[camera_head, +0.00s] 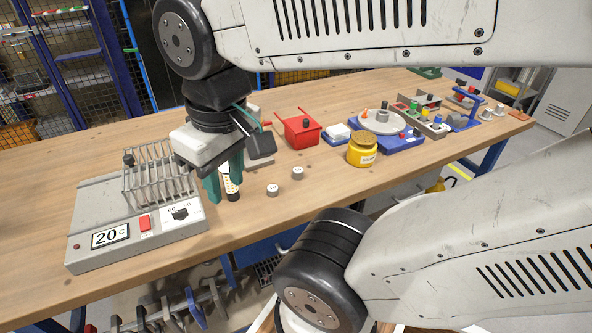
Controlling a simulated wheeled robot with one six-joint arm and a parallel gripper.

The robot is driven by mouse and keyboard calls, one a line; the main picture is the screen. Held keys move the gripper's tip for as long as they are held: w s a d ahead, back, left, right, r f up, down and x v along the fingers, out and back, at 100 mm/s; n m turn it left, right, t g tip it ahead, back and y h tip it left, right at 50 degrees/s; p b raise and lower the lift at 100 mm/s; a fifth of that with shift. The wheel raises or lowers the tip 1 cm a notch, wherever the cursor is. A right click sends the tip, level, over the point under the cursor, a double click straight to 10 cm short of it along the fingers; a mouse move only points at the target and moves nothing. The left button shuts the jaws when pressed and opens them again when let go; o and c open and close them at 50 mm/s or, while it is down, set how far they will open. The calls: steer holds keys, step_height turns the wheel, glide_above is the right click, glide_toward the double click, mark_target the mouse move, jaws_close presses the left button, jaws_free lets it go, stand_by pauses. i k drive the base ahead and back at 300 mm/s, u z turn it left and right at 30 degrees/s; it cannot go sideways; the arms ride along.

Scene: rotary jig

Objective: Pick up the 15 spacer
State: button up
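Two small grey cylindrical spacers stand on the wooden bench: a nearer spacer (273,190) and a second spacer (297,173) just behind and to its right. Each has a mark on top, too small to read, so I cannot tell which is the 15. My gripper (226,187) points down to the left of both, its teal fingers apart. A yellow-and-white dotted piece with a black base (232,190) shows between or behind the fingers. I cannot tell whether they touch it. Both spacers are clear of the fingers.
A grey heater unit with a wire rack (85,249) stands left of my gripper. A red bin (302,136), a yellow jar (362,150) and a blue rotary jig (400,143) stand to the right. Bare bench (325,185) lies around the spacers, with the front edge close by.

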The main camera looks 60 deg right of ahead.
mark_target(297, 171)
steer(key=u, duration=1.9)
steer(key=i, duration=1.15)
steer(key=z, duration=2.75)
